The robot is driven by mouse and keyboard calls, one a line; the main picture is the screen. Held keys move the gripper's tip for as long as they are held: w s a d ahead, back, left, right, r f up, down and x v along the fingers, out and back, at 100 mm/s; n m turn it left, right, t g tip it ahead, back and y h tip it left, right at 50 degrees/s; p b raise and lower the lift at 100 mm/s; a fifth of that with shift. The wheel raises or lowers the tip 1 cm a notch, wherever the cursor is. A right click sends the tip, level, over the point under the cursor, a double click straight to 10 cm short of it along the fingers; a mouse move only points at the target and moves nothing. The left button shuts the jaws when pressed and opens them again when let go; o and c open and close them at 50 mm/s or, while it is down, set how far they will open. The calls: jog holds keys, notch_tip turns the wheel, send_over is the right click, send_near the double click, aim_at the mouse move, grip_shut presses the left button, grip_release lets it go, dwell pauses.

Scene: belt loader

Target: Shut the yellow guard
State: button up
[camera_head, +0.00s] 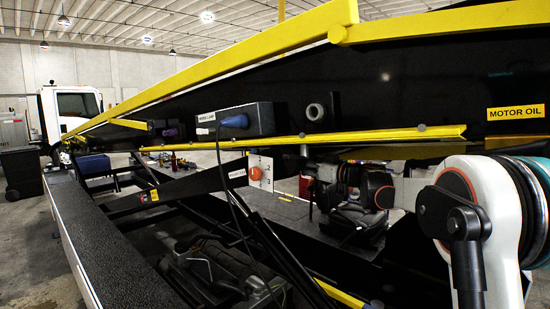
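A long yellow strip (380,137) runs along the lower side of the dark belt frame, with grey round knobs on its edge. It looks like the yellow guard, but I cannot tell its hinge or how far open it stands. My white arm comes in from the right, and its dark wrist with a red ring reaches left below the strip. My gripper (322,192) seems to be at the dark end of that arm, under the strip and apart from it. Its fingers are too dark and cluttered to read.
A thick yellow rail (230,68) slopes along the top of the loader. A black box (250,119) with a blue plug and hanging cable sits on the frame. An orange knob (255,172) is on a white plate below. Dark struts and machinery (225,268) crowd the space beneath.

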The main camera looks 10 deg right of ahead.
jog(key=p+x, duration=0.2)
jog(key=x, duration=0.9)
jog(key=shift+w, duration=0.1)
grip_shut()
